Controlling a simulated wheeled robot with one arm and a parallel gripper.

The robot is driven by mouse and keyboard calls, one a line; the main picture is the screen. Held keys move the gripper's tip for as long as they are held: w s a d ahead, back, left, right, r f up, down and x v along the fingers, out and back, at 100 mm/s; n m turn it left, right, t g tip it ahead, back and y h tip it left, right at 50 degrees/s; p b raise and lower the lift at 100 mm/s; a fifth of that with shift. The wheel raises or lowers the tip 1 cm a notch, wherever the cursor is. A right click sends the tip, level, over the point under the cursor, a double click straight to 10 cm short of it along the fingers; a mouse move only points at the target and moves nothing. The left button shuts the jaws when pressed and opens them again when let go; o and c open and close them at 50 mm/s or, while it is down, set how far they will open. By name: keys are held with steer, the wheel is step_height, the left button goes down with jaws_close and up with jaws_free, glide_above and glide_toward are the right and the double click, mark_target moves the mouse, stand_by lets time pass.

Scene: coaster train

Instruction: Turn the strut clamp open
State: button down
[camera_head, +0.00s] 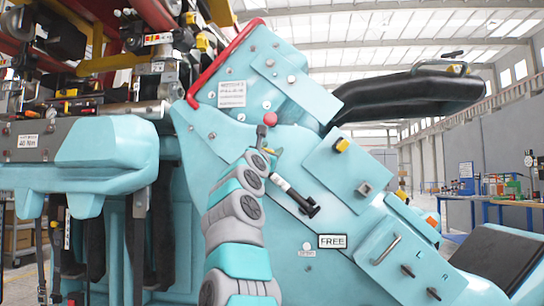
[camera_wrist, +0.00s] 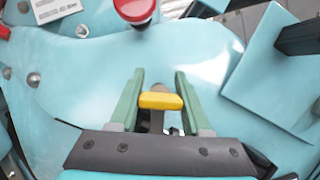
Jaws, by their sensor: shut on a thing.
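A small yellow handle (camera_wrist: 160,101), which I take for the strut clamp's lever, sits against the light teal panel in the wrist view. My gripper (camera_wrist: 160,82) has its two green fingers on either side of it and is shut on it. The handle lies crosswise between the fingers, with a dark stem below it. In the head view my gripper (camera_head: 262,145) is at the teal panel just below a red ball knob (camera_head: 270,119).
The red knob (camera_wrist: 134,8) is just ahead of my fingers. A black cylinder strut (camera_head: 300,200) lies right of my arm, above a FREE label (camera_head: 332,241). A raised teal plate (camera_head: 349,166) is further right. Machinery (camera_head: 150,60) crowds the left.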

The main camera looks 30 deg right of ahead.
steer(key=shift+w+a+r+n+t+y+p, duration=0.15)
steer(key=shift+n+t+y, duration=0.3)
steer(key=shift+n, duration=0.6)
steer(key=shift+s+f+n+t+y+p, duration=0.1)
steer(key=shift+n+t+y, duration=0.3)
steer(key=shift+n, duration=0.6)
steer(key=shift+w+a+r+n+t+y+p, duration=0.15)
steer(key=shift+n+t+y, duration=0.25)
steer(key=shift+n, duration=0.65)
steer(key=shift+s+f+n, duration=0.1)
steer(key=shift+n, duration=0.2)
steer(key=shift+c, duration=1.8)
jaws_free()
steer(key=shift+d, duration=0.1)
steer(key=shift+f, duration=0.1)
steer(key=shift+s+a+f+b, duration=0.2)
steer(key=shift+b, duration=0.2)
steer(key=b+v, duration=0.5)
steer(key=v, duration=0.2)
steer(key=shift+r, duration=0.15)
